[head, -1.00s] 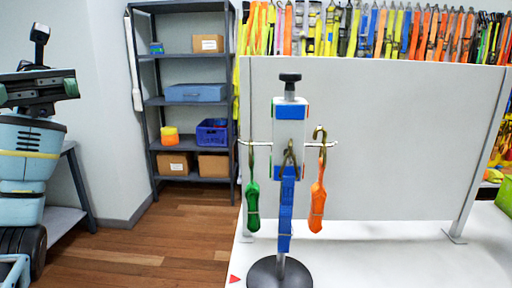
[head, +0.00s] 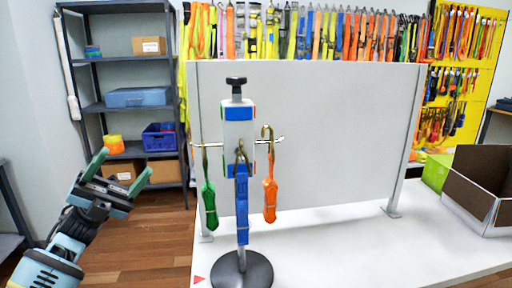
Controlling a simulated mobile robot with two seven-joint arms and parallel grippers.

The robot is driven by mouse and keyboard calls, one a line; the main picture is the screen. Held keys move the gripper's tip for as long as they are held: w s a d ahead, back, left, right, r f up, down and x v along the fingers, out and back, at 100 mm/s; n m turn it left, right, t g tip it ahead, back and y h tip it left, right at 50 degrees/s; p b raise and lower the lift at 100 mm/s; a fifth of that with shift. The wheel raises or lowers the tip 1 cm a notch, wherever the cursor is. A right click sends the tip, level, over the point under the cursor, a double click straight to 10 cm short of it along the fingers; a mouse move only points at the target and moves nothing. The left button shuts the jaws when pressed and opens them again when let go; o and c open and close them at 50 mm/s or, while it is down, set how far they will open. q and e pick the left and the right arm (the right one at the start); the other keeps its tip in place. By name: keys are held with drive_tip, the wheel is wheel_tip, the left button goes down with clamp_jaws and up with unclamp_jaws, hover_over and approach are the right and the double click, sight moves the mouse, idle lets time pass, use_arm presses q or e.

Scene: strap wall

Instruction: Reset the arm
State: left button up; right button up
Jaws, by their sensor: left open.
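My left gripper (head: 122,168) is in the head view at the lower left, with its two green-tipped fingers apart and nothing between them. It is left of the strap stand (head: 239,155) and clear of it. The stand has a dark round base and side hooks on the white table. A green strap (head: 209,203) hangs on its left, a blue strap (head: 242,205) in front, and an orange strap (head: 270,198) on its right. My right gripper is not in view.
A white panel (head: 320,130) stands behind the stand on the table (head: 330,250). An open cardboard box (head: 478,190) and a green box (head: 437,172) are at the right. A grey shelf (head: 118,62) stands at the back left. Straps hang along the back wall.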

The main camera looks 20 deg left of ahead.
use_arm(q)
drive_tip(key=d+f+n+t+y+p, duration=0.1)
drive_tip(key=d+f+n+t+y, duration=0.2)
drive_tip(key=f+n+t+y, duration=0.75)
drive_tip(key=d+f+n+t+y, duration=0.4)
drive_tip(key=f+n+y, duration=0.7)
drive_tip(key=f+n, duration=0.9)
drive_tip(key=s+d+f+n+g+y, duration=0.1)
drive_tip(key=s+d+f+n+g, duration=0.2)
drive_tip(key=s+f, duration=0.9)
drive_tip(key=s+d+f+n+g+y, duration=0.2)
drive_tip(key=s+d+f+g, duration=0.4)
drive_tip(key=s+f, duration=0.6)
drive_tip(key=s+n+g+p, duration=0.1)
drive_tip(key=s+g, duration=0.1)
drive_tip(key=shift+s+d, duration=0.2)
drive_tip(key=shift+s, duration=0.1)
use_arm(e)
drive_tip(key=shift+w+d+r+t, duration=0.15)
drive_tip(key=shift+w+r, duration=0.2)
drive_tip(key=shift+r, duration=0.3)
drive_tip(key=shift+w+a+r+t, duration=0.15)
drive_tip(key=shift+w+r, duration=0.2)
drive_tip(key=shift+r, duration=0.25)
